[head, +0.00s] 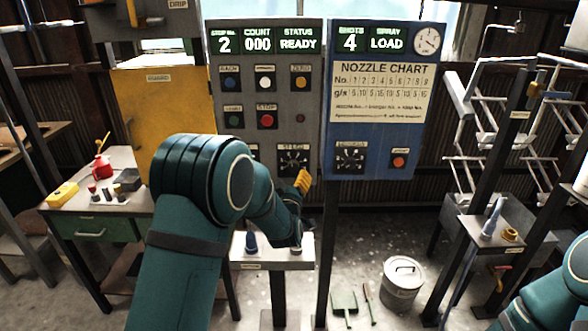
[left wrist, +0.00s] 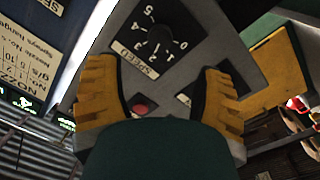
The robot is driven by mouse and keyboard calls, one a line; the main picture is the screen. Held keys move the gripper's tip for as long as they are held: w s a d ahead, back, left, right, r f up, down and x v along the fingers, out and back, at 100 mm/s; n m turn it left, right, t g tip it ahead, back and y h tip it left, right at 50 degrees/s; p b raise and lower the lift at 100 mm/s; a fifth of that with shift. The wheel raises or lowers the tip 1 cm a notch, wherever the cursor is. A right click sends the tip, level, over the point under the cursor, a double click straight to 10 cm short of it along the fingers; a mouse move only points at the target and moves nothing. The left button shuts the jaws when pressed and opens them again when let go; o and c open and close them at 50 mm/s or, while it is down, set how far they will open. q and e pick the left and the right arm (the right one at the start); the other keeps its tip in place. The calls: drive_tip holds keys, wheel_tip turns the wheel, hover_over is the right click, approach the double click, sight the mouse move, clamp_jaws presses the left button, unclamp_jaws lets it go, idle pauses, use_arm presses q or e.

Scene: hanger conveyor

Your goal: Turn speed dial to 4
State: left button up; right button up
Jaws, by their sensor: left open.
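The speed dial (head: 293,158) is a black knob on a dark scale plate, low on the grey control panel (head: 308,95). In the left wrist view the dial (left wrist: 165,40) shows with white numbers around it and a SPEED label (left wrist: 139,65). I cannot tell for sure which number its pointer marks. My left gripper (head: 303,180) is just below and right of the dial in the head view. In the left wrist view its yellow fingers (left wrist: 157,70) are spread open and empty, with the dial ahead between and beyond the tips. My right gripper is out of view.
A second dial (head: 350,157) and an orange button (head: 399,161) sit on the blue panel (head: 372,120) at right. Several coloured buttons, including a red stop button (head: 266,120), lie above the speed dial. A small stand (head: 262,266) is below.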

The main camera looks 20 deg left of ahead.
sight(293, 167)
use_arm(q)
drive_tip(key=x, duration=0.8)
drive_tip(key=shift+w+a, duration=0.1)
drive_tip(key=shift+w, duration=0.15)
clamp_jaws()
